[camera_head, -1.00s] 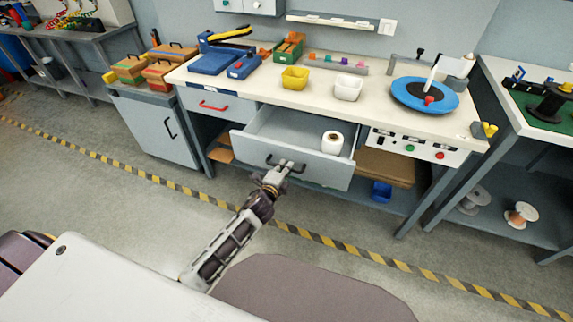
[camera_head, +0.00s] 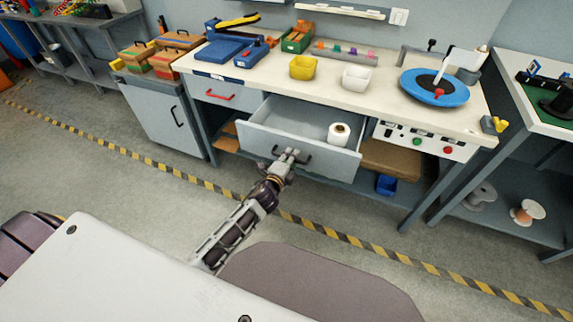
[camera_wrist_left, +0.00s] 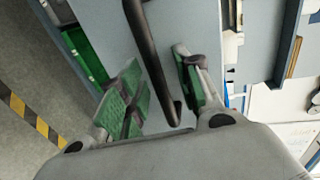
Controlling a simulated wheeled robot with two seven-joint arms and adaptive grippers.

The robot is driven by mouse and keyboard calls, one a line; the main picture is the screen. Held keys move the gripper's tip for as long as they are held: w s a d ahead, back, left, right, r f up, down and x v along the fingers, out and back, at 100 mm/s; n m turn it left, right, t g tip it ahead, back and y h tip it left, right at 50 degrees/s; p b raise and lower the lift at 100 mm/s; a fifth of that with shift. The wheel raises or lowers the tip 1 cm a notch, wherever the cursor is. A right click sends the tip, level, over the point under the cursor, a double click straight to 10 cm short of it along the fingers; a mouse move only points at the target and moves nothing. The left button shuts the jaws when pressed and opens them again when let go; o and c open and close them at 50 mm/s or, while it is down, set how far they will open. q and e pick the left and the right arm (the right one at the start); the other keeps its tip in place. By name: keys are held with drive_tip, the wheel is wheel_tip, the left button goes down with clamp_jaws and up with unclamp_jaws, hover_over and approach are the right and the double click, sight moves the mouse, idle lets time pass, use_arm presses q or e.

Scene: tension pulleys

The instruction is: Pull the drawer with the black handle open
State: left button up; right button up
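The drawer with the black handle is pulled out from under the workbench. Its grey front (camera_head: 330,163) faces me, and a white roll (camera_head: 339,133) stands inside. The black handle (camera_head: 306,159) is partly hidden by my left gripper (camera_head: 289,156). In the left wrist view, the handle (camera_wrist_left: 150,55) runs as a dark bar between the two green-padded fingers of my left gripper (camera_wrist_left: 160,95). The fingers are apart, with a gap visible beside the bar, so the gripper is open around the handle. My right gripper is not in view.
A closed drawer with a red handle (camera_head: 219,97) is to the left, above an open shelf space. A cabinet with a black handle (camera_head: 178,117) stands further left. The benchtop holds a yellow bin (camera_head: 303,67) and a blue turntable (camera_head: 434,88). The floor before the drawer is clear.

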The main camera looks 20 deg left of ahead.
use_arm(q)
drive_tip(key=v, duration=1.2)
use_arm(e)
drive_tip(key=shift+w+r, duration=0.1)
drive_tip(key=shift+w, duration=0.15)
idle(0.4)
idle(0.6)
